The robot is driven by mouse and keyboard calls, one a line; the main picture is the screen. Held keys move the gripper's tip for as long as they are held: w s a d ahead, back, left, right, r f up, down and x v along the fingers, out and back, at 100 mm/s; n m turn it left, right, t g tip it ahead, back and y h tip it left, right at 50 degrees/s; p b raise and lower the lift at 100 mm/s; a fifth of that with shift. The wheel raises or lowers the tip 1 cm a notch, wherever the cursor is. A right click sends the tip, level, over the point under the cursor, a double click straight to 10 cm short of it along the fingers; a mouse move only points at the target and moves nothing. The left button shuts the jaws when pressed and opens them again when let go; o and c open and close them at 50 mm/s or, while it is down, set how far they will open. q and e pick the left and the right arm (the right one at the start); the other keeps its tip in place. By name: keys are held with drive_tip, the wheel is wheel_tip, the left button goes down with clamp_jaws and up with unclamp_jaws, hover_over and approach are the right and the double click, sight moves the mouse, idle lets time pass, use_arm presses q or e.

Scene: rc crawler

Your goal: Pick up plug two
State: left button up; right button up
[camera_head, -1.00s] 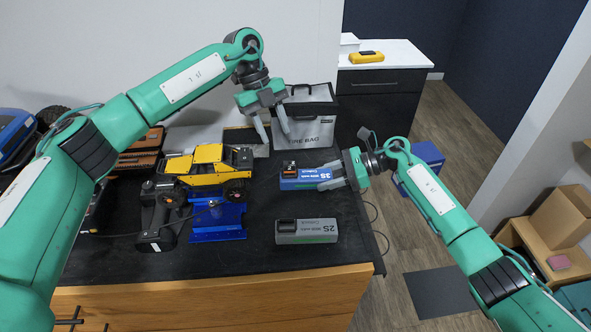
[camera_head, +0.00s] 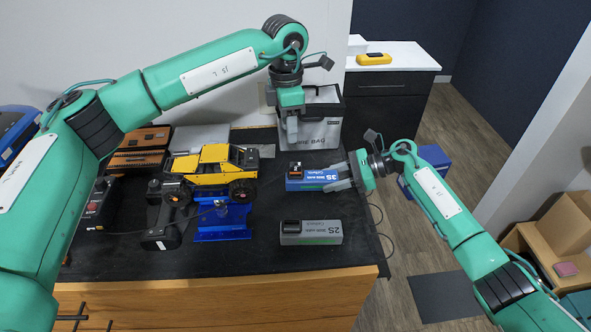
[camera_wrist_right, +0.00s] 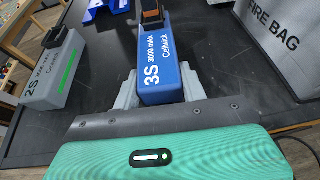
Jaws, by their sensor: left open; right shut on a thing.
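No label marks plug two; a small black-and-orange plug (camera_head: 296,169) sits on the left end of the blue 3S battery (camera_head: 315,178). The plug shows at the top of the right wrist view (camera_wrist_right: 152,14). My right gripper (camera_head: 337,178) is shut on the right end of this battery (camera_wrist_right: 166,72), its fingers along both sides. A black plug-like piece (camera_head: 292,226) is on the grey 2S battery (camera_head: 320,233). My left gripper (camera_head: 291,137) is open and empty, pointing down behind the blue battery's plug, in front of the fire bag.
The grey fire bag (camera_head: 321,132) stands behind the blue battery. A yellow crawler (camera_head: 210,171) is by a blue stand (camera_head: 222,222), with a black controller (camera_head: 165,215) left of it. Bare black tabletop (camera_head: 230,260) lies in front. Cables hang over the right edge.

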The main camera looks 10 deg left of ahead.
use_arm(q)
drive_tip(key=m, duration=0.2)
hover_over(295, 164)
drive_tip(key=a, duration=0.1)
drive_tip(key=shift+m, duration=0.3)
drive_tip(key=f, duration=0.6)
drive_tip(key=shift+s, duration=0.25)
drive_tip(key=f, duration=0.3)
drive_tip(key=d+f, duration=0.1)
drive_tip(key=f, duration=0.1)
drive_tip(key=shift+w+d+f, duration=0.1)
drive_tip(key=shift+w+f, duration=0.2)
clamp_jaws()
